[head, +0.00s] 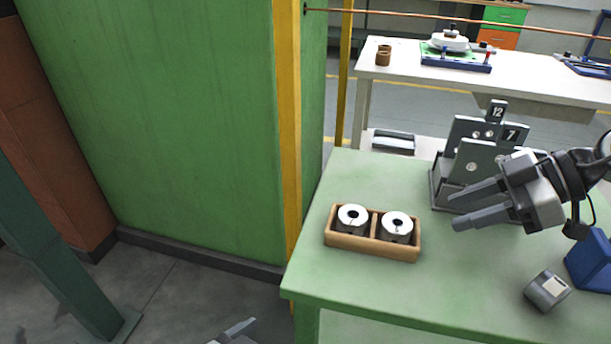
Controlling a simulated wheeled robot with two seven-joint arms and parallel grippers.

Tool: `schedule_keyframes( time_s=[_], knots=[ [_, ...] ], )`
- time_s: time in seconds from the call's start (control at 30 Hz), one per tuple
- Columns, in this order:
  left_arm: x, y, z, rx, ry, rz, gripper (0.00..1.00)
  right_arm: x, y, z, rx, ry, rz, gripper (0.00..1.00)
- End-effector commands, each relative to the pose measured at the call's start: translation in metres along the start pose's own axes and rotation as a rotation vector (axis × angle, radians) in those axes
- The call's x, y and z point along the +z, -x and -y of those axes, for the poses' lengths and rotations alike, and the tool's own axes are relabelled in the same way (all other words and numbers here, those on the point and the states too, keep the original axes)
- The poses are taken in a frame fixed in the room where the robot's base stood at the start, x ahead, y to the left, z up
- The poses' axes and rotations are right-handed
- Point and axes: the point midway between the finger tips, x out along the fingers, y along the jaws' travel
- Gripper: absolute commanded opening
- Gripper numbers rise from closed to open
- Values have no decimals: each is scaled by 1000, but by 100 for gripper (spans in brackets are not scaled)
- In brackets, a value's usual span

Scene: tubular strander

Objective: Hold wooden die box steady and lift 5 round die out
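The wooden die box (344,241) stands on the green table near its left edge. Two round metal dies sit upright in it, a left die (352,218) and a right die (397,226), each in its own compartment. Marks on them are too small to read, so I cannot tell which is the 5. My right gripper (453,212) is open and empty, its fingers pointing left, to the right of the box and apart from it. Only a finger tip of my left gripper (240,328) shows at the bottom edge, below the table's left corner; the rest is out of frame.
A rack of numbered grey plates (470,160) stands behind my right gripper. A loose metal cylinder (547,291) and a blue block (592,262) are at the right. A green cabinet wall (170,120) with a yellow post (287,130) borders the table's left. The table front is clear.

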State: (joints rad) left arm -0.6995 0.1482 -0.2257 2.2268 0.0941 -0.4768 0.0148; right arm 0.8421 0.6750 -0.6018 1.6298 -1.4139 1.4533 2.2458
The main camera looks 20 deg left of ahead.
Motion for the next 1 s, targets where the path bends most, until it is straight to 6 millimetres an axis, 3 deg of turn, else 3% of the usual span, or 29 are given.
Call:
schedule_keyframes(
  time_s=[0.27,0.37,0.57,0.6,0.77,1.0],
  knots=[
    [11,-35,-6,80,-243,42,94,-1,0,0,-1,2,-4,36],
    [21,-48,12,73,-380,67,94,-1,-1,0,-1,2,-5,36],
    [27,-64,78,-5,-614,97,94,-1,-1,0,-1,2,-5,36],
    [17,-68,93,-27,-655,77,94,-1,-1,0,-1,2,-5,36],
    [-46,-90,119,-64,-747,-63,94,-1,-1,0,-1,3,-5,36],
    [-170,-106,161,-125,-935,-291,94,-1,-1,0,-1,3,-5,36]
  ],
)
